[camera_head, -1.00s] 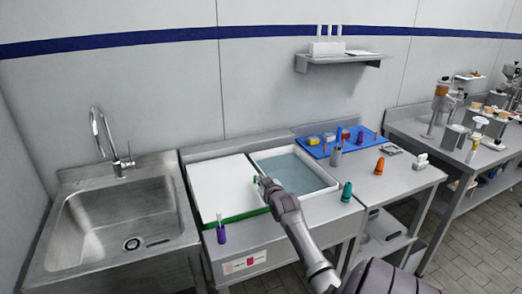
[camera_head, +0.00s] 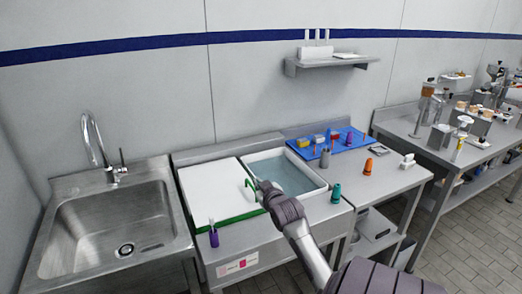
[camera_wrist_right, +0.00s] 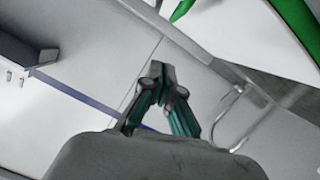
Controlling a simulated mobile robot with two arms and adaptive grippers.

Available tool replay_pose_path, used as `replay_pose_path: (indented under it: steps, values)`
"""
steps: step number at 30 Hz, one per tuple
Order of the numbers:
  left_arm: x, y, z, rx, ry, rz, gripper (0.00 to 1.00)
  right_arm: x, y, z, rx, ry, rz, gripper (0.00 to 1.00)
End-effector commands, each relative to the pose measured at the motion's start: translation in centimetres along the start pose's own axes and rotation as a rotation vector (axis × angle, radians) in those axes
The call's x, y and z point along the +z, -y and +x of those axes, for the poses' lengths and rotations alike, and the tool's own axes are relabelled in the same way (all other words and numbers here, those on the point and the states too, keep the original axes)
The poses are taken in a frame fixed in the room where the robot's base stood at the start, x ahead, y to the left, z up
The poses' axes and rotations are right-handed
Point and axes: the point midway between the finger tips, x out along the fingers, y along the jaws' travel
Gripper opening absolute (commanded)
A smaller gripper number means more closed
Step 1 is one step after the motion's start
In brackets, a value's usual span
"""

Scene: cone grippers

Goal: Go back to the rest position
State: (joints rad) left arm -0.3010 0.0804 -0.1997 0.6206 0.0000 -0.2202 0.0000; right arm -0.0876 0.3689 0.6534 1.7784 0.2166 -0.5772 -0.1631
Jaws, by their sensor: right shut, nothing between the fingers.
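My right arm reaches in from the lower right in the head view. My right gripper (camera_head: 250,185) is over the border between the white board and the water basin; its height above them is hard to judge. In the right wrist view its dark green fingers (camera_wrist_right: 157,72) are together at the tips, with nothing between them. My left gripper is not in view.
The white board (camera_head: 215,185) has a green front edge. The basin (camera_head: 285,170), purple bottle (camera_head: 213,236), teal cone (camera_head: 336,193) and orange cone (camera_head: 368,166) are on the counter. A sink (camera_head: 118,215) is at left, a blue tray (camera_head: 352,143) behind.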

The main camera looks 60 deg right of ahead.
Motion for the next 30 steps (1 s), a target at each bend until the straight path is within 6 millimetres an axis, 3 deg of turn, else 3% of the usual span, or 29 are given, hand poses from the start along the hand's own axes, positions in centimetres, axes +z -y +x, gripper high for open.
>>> replay_pose_path:
  steps: [6, 13, 16, 20, 23, 27, 30]
  values:
    - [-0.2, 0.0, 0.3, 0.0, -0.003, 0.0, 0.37, 0.0, 0.0, -1.8, 0.0, -0.001, 0.001, 0.0]
    - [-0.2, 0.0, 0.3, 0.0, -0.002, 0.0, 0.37, -0.1, 0.0, -1.9, -0.001, -0.001, 0.001, 0.0]
    - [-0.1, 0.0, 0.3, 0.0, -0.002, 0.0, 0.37, 0.4, 1.1, -2.2, -0.021, 0.017, -0.008, 0.0]
    - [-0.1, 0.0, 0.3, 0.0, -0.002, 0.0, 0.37, 2.6, 5.9, -4.0, -0.11, 0.107, -0.048, 0.0]
    - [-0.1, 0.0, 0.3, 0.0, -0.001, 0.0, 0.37, 5.6, 11.5, -7.3, -0.219, 0.224, -0.097, 0.0]
    - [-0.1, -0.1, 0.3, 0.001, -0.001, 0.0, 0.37, 9.7, 18.8, -14.1, -0.372, 0.4, -0.167, 0.0]
    - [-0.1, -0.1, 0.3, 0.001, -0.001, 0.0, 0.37, 11.8, 22.3, -19.0, -0.459, 0.508, -0.206, 0.0]
